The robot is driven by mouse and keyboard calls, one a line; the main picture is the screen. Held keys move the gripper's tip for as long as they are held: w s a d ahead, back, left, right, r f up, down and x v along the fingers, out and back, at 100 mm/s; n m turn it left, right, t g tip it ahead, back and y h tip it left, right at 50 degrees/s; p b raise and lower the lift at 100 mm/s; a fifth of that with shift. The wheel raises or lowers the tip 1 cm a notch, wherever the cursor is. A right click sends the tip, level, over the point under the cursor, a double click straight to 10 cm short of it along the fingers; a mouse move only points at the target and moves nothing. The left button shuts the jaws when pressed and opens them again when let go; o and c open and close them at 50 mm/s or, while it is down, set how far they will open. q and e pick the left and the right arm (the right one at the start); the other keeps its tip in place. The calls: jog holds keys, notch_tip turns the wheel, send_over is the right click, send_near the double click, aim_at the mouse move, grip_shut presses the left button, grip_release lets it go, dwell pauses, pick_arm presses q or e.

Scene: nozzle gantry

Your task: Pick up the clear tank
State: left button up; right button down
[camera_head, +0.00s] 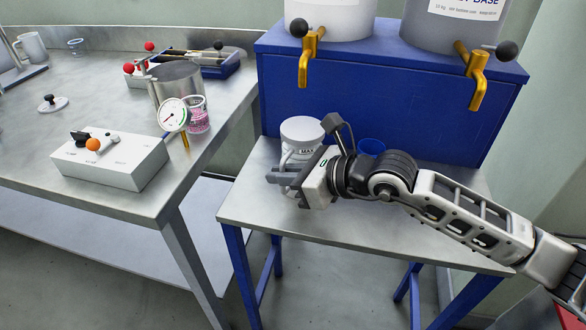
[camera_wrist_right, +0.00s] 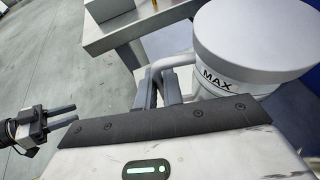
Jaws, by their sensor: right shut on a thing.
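The tank (camera_head: 302,131) is a pale, whitish round vessel with a wide top, a side handle and a MAX mark. It stands on the small metal table, below the blue stand. In the right wrist view the tank (camera_wrist_right: 255,45) fills the upper right, and its handle (camera_wrist_right: 156,68) loops toward my fingers. My right gripper (camera_head: 284,180) is shut on the handle; it also shows in the right wrist view (camera_wrist_right: 160,90). My left gripper (camera_wrist_right: 68,115) shows at the left edge of the right wrist view, its two fingers apart and empty.
The blue stand (camera_head: 380,85) with brass taps (camera_head: 308,55) rises close behind the tank. The steel bench (camera_head: 110,205) at left holds a gauge (camera_head: 173,115) and switch box (camera_head: 110,160). The small table's front (camera_head: 330,225) is clear.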

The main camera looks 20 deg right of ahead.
jog(key=shift+w+r, duration=0.1)
jog(key=shift+r, duration=0.15)
